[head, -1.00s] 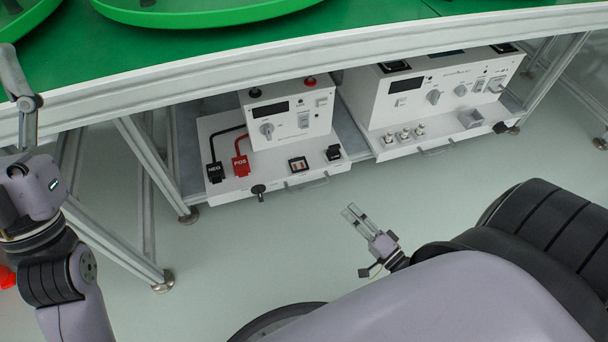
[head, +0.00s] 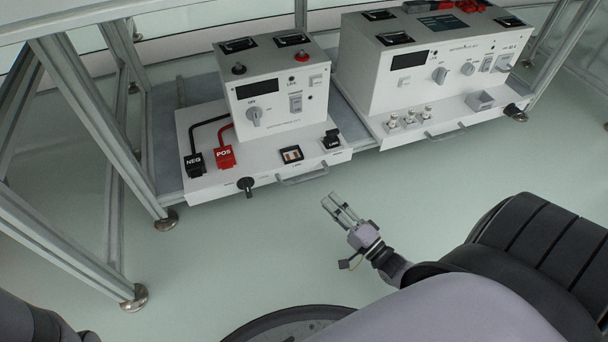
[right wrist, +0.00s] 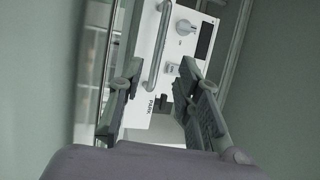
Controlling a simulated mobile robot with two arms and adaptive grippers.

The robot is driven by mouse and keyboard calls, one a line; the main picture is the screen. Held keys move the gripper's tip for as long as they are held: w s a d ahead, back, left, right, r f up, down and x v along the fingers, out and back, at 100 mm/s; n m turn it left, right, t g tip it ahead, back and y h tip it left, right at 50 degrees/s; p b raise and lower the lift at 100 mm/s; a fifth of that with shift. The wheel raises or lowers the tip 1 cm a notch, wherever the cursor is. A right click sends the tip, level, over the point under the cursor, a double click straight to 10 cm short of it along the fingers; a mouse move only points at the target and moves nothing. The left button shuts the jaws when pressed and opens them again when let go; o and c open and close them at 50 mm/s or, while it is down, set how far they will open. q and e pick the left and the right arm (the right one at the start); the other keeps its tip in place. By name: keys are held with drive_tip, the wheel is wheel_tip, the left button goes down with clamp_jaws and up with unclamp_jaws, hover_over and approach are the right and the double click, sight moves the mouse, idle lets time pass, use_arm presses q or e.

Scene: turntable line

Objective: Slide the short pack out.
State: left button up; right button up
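The short pack (head: 275,102) is the smaller white power unit on the left of the low shelf. It has a dial, a display, black NEG and red POS plugs, and a bar handle (head: 302,177) on its tray's front edge. My right gripper (head: 334,205) is open and empty, in front of and below that handle, apart from it. The right wrist view shows its two fingers (right wrist: 160,70) spread, with a white panel, a bar handle (right wrist: 157,45) and a dial beyond them. My left gripper is out of view.
A longer white pack (head: 432,72) stands to the right on the same shelf (head: 163,130). Metal frame legs (head: 92,160) stand at the left, with round feet on the floor. The pale floor (head: 240,245) in front of the shelf is clear.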

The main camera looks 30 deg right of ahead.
sight(304, 178)
drive_tip(key=shift+b+x, duration=1.95)
drive_tip(key=shift+x, duration=3.7)
drive_tip(key=shift+c, duration=0.2)
clamp_jaws()
drive_tip(key=shift+f, duration=0.1)
